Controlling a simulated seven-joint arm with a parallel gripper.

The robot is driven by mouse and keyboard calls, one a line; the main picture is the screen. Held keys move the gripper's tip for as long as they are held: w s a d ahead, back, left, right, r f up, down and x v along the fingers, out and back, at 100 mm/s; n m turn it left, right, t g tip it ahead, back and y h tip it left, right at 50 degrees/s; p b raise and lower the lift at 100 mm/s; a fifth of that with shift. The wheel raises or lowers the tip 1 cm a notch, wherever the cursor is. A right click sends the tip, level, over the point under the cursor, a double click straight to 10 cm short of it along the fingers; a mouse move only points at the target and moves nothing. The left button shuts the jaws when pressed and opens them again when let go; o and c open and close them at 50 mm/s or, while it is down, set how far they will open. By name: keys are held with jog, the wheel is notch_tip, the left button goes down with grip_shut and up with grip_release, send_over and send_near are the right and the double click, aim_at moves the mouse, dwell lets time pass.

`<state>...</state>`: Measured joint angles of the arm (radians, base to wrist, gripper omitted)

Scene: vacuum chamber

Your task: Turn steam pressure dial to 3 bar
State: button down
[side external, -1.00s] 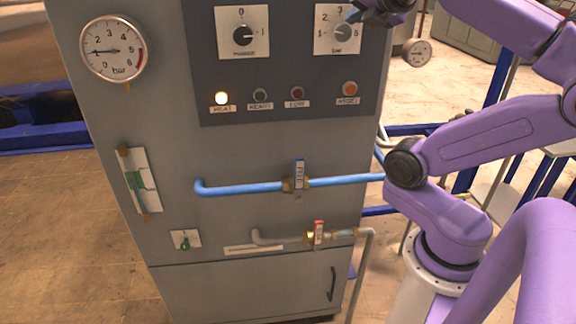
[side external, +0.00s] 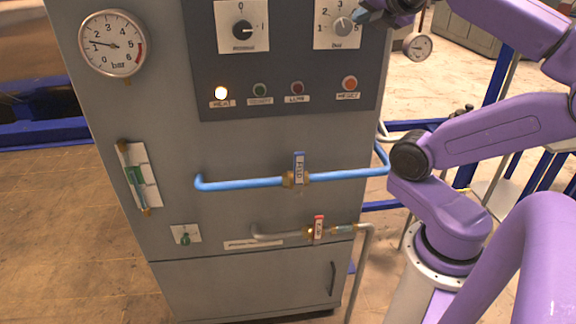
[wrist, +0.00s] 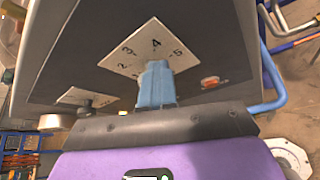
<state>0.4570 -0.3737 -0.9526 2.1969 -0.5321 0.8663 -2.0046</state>
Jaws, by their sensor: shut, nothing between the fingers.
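The steam pressure dial is a grey knob (side external: 343,27) on a white plate (side external: 322,42) at the top right of the cabinet in the side view. Its plate is numbered 1 to 5. My gripper (side external: 362,17) is at the knob's right side, at the top edge of the picture. In the wrist view its blue fingers (wrist: 157,82) are together, with nothing seen between them, in front of the numbered plate (wrist: 137,50). They hide the knob there. I cannot tell exactly which number the knob points at, or whether the fingers touch it.
A round bar gauge (side external: 112,44) at the upper left has its needle near 1. A second black knob (side external: 243,30) sits left of the dial. Below are a lit lamp (side external: 221,93), an orange button (side external: 349,83), a blue pipe (side external: 240,183) and a red-handled valve (side external: 318,227).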

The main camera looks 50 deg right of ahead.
jog(key=shift+f, duration=0.1)
dwell(0.4)
jog(key=s+a, duration=0.4)
jog(key=shift+s+r, duration=0.3)
dwell(0.4)
jog(key=shift+w+d+r, duration=0.15)
jog(key=shift+w+d, duration=0.3)
jog(key=shift+w, duration=0.55)
jog(key=shift+w+d+r, duration=0.15)
jog(key=shift+w+d, duration=0.35)
jog(key=shift+w, duration=0.45)
jog(key=shift+w+d+r, duration=0.15)
jog(key=shift+w+d, duration=0.3)
jog(key=shift+w, duration=0.55)
jog(key=shift+f, duration=0.15)
